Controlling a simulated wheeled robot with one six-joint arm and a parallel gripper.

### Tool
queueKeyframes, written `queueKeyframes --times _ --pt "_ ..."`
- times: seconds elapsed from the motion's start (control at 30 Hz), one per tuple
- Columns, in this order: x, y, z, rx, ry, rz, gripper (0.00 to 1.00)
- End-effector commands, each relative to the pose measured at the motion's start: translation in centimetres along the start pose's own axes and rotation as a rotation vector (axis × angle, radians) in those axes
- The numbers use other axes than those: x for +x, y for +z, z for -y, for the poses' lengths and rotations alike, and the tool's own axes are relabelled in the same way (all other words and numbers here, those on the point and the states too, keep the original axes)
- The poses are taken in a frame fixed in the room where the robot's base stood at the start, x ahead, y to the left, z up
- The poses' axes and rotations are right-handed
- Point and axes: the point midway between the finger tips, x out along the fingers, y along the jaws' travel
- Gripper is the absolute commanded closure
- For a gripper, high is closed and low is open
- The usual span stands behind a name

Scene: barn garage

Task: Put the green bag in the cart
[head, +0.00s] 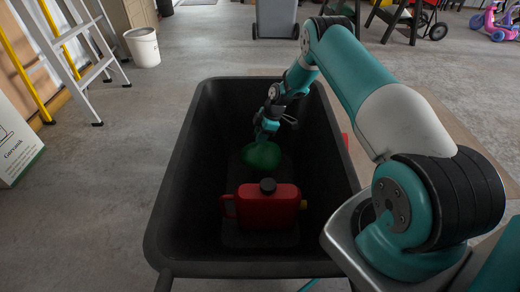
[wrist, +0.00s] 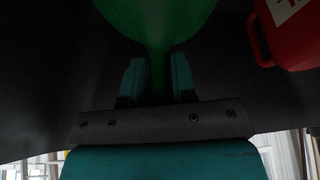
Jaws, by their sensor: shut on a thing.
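The green bag (head: 262,156) is inside the black cart (head: 181,180), towards its far half. My gripper (head: 267,128) reaches down into the cart and is shut on the top of the bag. In the wrist view the narrow neck of the green bag (wrist: 158,62) runs between the two teal fingers of my gripper (wrist: 156,80), and the bag widens beyond them. I cannot tell whether the bag rests on the cart floor or hangs just above it.
The cart's walls surround my gripper. A ladder (head: 75,50) and a white bucket (head: 143,47) stand at the left.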

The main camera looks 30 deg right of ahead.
Motion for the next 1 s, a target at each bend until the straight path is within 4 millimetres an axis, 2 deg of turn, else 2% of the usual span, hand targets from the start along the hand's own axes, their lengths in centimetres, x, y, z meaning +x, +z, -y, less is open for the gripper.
queueKeyframes --times 0.27,0.47,0.87,0.9,0.97,1.0 --pt "2.1 0.8 -0.1 -0.002 0.001 -0.001 1.00" --pt "4.9 1.9 -0.1 -0.002 0.001 -0.001 1.00" --pt "5.4 2.1 -0.1 -0.002 0.001 -0.001 1.00" --pt "5.3 2.1 0.0 -0.001 0.000 0.000 0.66" --pt "5.3 2.1 0.0 -0.001 0.000 0.000 0.52" --pt "5.3 2.1 0.0 -0.001 0.000 0.000 0.49"
